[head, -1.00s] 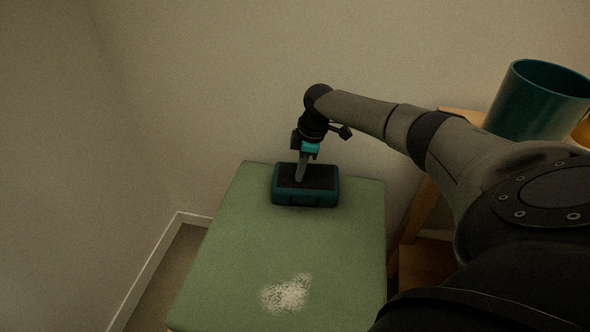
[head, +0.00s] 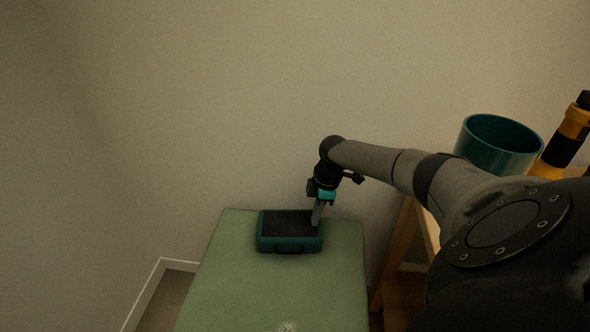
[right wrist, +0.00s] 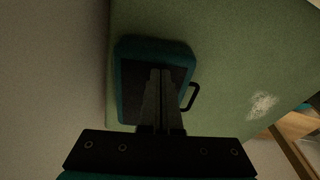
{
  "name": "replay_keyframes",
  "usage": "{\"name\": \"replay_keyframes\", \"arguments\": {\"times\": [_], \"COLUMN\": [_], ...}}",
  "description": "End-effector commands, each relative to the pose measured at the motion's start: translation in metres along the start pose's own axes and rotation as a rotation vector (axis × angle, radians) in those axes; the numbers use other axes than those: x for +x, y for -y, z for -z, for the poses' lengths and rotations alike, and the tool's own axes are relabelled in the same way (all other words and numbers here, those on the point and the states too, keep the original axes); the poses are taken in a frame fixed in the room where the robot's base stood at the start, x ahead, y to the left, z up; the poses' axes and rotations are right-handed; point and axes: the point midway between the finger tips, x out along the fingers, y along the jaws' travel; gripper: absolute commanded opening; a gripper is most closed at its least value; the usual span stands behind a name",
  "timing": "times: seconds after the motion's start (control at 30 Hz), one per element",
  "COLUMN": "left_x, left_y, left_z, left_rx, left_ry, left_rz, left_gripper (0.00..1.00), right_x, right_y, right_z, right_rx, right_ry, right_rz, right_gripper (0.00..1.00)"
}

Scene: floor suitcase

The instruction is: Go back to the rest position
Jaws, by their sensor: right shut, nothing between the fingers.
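My right gripper (head: 317,221) is shut and empty, pointing down at the right end of the small teal suitcase with a dark top (head: 290,243). Its fingertips appear over or very near the dark top; I cannot tell if they touch it. In the right wrist view the shut fingers (right wrist: 161,73) overlap the suitcase (right wrist: 127,88), whose handle shows at the right. The suitcase lies flat on a green surface (head: 250,291). My left gripper is out of view.
A teal cylindrical container (head: 494,152) and a yellow and black object (head: 567,135) stand at the right on a wooden stand (head: 393,247). A plain wall (head: 200,110) rises behind the green surface. The front of that surface is clear apart from a whitish patch.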

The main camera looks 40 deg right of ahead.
Motion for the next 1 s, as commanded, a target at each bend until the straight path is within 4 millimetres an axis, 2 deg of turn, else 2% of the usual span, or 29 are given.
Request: {"name": "replay_keyframes", "arguments": {"times": [0.1,0.23,0.63,0.77,1.0], "left_x": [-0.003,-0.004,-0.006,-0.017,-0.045], "left_y": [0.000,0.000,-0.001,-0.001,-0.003], "left_z": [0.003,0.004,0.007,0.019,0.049], "left_rx": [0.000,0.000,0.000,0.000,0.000], "left_ry": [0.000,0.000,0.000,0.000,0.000], "left_rz": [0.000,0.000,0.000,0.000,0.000], "left_gripper": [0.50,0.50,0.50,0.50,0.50], "right_x": [-0.004,-0.005,-0.009,-0.025,-0.066], "right_y": [0.000,0.000,-0.001,0.000,0.000], "right_z": [-0.021,-0.033,-0.036,-0.034,-0.027], "right_rx": [0.002,0.001,-0.001,-0.001,-0.001], "right_ry": [0.002,0.000,-0.001,-0.002,-0.002], "right_rz": [0.000,-0.001,-0.001,-0.001,-0.002], "right_gripper": [0.00,0.00,0.00,0.00,0.00]}}
